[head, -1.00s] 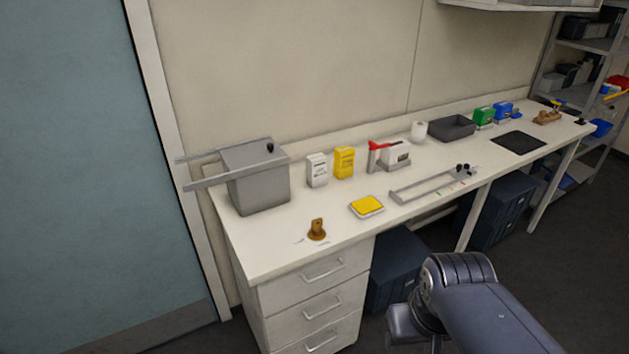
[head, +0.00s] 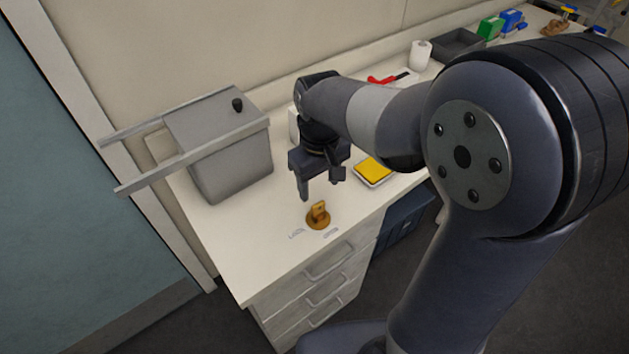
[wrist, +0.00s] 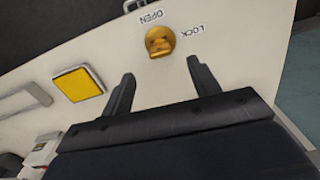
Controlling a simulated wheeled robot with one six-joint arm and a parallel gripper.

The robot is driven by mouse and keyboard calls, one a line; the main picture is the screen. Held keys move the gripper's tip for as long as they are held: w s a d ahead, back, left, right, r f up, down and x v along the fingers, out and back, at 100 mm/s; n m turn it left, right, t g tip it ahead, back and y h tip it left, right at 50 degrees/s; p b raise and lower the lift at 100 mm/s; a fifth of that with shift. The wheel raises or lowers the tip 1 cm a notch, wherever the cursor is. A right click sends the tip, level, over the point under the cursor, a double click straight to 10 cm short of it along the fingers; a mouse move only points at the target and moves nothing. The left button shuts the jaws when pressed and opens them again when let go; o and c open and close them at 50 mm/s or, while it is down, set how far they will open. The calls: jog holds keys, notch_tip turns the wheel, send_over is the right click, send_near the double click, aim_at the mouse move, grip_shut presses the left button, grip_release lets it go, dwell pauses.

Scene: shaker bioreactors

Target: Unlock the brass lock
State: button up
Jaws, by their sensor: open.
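The brass lock (head: 318,216) stands near the front edge of the white bench, a round base with an upright tab. In the wrist view the lock (wrist: 160,41) is beyond my fingertips, with the printed words OPEN (wrist: 152,17) above it and LOCK (wrist: 189,31) to its right. I cannot tell which word its tab points to. My gripper (head: 321,190) points down, open and empty, above and slightly behind the lock. In the wrist view my gripper (wrist: 160,72) has its two fingers spread apart, with the lock just past the gap, not between them.
A grey box (head: 232,165) with rails stands left of my gripper. A yellow pad (head: 374,170) in a tray lies to the right. Drawers (head: 320,280) are below the bench front. The bench around the lock is clear. A blue-grey door is at far left.

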aim_at(319, 215)
notch_tip(319, 215, down, 10)
jog(key=shift+s+f, duration=0.1)
dwell(0.4)
jog(key=shift+c, duration=0.6)
jog(key=c, duration=1)
jog(key=shift+o, duration=0.2)
jog(key=shift+s+d+f, duration=0.1)
jog(key=shift+f, duration=0.15)
jog(key=m, duration=0.5)
jog(key=shift+s, duration=0.1)
